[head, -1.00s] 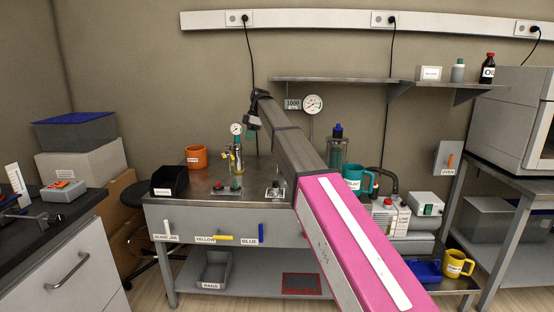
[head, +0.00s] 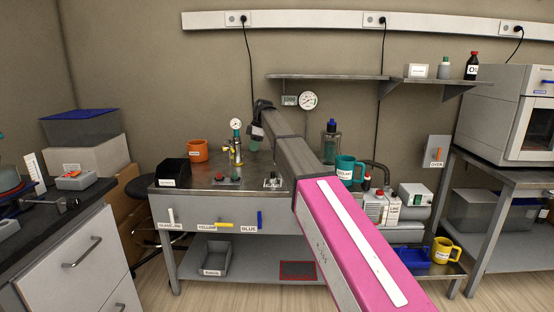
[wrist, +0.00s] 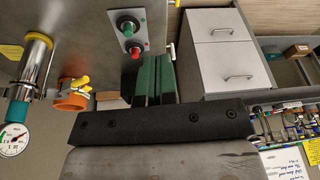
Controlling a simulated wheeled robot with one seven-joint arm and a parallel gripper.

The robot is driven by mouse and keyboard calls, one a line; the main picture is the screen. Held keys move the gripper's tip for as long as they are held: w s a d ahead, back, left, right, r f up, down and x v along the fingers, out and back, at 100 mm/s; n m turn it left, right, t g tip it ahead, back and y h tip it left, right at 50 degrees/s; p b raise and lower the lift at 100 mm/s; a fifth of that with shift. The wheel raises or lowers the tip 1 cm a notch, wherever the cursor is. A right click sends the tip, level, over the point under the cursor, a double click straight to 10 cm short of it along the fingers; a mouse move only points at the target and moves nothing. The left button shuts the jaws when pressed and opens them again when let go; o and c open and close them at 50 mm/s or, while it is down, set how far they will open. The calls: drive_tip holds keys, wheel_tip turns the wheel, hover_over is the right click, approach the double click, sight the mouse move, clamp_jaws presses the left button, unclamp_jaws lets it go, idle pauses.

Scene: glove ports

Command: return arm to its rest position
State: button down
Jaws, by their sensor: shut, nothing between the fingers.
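My arm, with a pink link near the camera, stretches out over the steel bench (head: 205,200) in the head view. My gripper (head: 254,145) is at its far end, bent downward near the gauge and brass valve (head: 236,150), small and partly hidden there. In the wrist view, my gripper (wrist: 156,78) shows two green fingers side by side, shut with nothing held. The fingers are beside the plate with a green and a red button (wrist: 130,40) and apart from the orange mug (wrist: 72,97).
The bench also bears a black bin (head: 172,173), an orange mug (head: 197,151) and a teal mug (head: 349,168). A wall shelf (head: 330,77) hangs behind. A dark-topped counter (head: 85,196) stands left, an oven (head: 500,110) right. Some floor shows in front.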

drive_tip(key=s+d+f+m, duration=0.3)
drive_tip(key=s+d+f, duration=0.25)
drive_tip(key=f, duration=0.25)
drive_tip(key=s+d+f+m+h, duration=0.1)
drive_tip(key=s+d+f+m, duration=0.4)
drive_tip(key=f, duration=0.3)
drive_tip(key=s+d+f+m, duration=0.2)
drive_tip(key=s+d+f, duration=0.35)
drive_tip(key=f, duration=0.25)
drive_tip(key=s+d+f+m+h, duration=0.1)
drive_tip(key=s+d+f+m, duration=0.3)
drive_tip(key=s, duration=0.6)
drive_tip(key=s+d+f+m+h, duration=0.1)
drive_tip(key=s+d+f+m, duration=0.4)
drive_tip(key=s+d+f, duration=0.4)
drive_tip(key=shift+s+d+f+m+t, duration=0.2)
drive_tip(key=shift+s+m+t, duration=0.15)
drive_tip(key=shift+s, duration=0.3)
